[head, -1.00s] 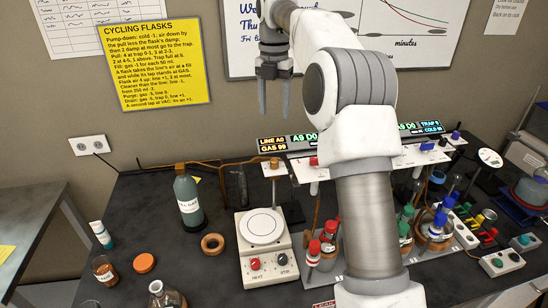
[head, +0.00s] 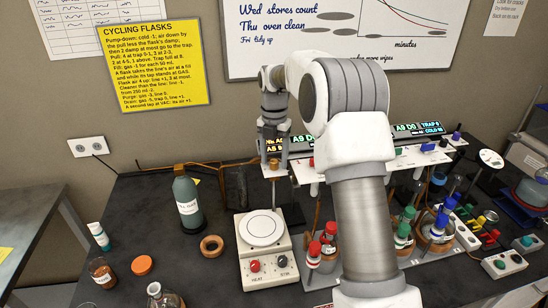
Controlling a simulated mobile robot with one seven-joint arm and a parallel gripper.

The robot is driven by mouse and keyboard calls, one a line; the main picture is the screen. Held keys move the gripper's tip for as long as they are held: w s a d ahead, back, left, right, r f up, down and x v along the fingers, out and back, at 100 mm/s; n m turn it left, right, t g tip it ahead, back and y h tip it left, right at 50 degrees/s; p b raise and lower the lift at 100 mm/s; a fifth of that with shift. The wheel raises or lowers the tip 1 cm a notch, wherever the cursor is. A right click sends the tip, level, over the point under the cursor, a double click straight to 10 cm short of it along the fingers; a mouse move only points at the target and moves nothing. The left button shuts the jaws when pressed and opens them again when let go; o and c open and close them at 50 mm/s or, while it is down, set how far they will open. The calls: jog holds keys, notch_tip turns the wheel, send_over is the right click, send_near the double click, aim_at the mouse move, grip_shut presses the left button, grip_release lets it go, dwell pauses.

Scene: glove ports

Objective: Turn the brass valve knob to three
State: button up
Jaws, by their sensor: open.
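The brass valve knob (head: 274,166) sits on top of a small white block at the left end of the manifold, behind the hotplate. My gripper (head: 274,158) points straight down right at the knob, its fingers apart and open. The fingertips come down to about the knob's height; I cannot tell whether they touch it. The gripper covers part of the knob, and the knob's setting and any numerals are too small or hidden to read.
A hotplate (head: 262,230) stands in front of the knob. A dark green gas bottle (head: 187,200) is to its left. Lit displays (head: 405,130) and coloured taps run along the manifold to the right. Flasks with red, green and blue caps crowd the right side. My arm hides the middle.

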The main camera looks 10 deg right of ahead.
grip_shut()
